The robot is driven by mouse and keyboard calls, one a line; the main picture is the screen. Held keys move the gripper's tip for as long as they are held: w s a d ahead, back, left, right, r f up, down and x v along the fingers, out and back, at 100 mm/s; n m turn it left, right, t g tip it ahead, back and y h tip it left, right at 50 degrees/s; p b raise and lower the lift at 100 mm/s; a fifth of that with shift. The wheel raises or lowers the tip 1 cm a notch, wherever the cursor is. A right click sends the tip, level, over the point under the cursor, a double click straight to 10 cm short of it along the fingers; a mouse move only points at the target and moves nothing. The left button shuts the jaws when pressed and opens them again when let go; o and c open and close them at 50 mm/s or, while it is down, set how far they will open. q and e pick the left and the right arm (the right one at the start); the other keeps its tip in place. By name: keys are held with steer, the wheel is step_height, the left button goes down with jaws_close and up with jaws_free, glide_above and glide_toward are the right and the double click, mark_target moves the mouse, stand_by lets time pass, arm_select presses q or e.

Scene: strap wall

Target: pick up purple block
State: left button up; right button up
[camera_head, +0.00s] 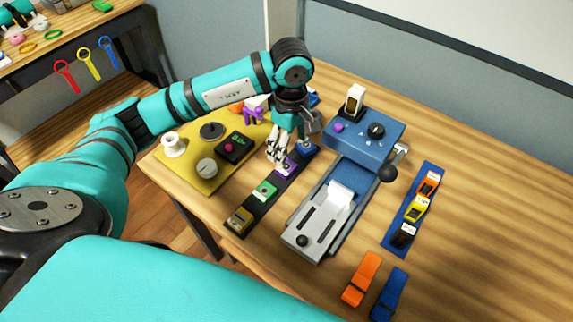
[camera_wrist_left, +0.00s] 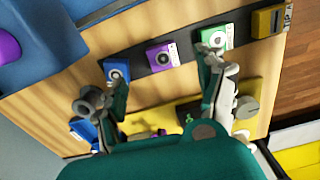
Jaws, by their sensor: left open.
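The purple block (camera_head: 289,166) sits on a black strip (camera_head: 238,228) between a green block (camera_head: 265,190) and a blue block (camera_head: 306,148). A gripper finger partly hides it in the head view. My left gripper (camera_head: 278,158) is open and empty, pointing down just above and beside the purple block. I cannot tell the exact height gap. My right gripper is not in view.
A yellow board (camera_head: 190,183) with knobs lies left of the strip. A blue and grey machine with a black-knobbed lever (camera_head: 388,174) stands close on the right. Orange (camera_head: 361,280) and blue (camera_head: 390,294) straps lie at the front right.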

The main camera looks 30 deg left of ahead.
mark_target(286, 169)
arm_select(q)
step_height(286, 169, down, 3)
steer(key=shift+r, duration=0.1)
steer(key=f+p, duration=0.1)
steer(key=f, duration=0.2)
steer(key=a+f+p, duration=0.1)
steer(key=shift+s+f+p, duration=0.15)
steer(key=shift+f+p, duration=0.15)
steer(key=shift+f, duration=0.1)
steer(key=shift+d+f, duration=0.1)
steer(key=shift+f, duration=0.2)
jaws_close()
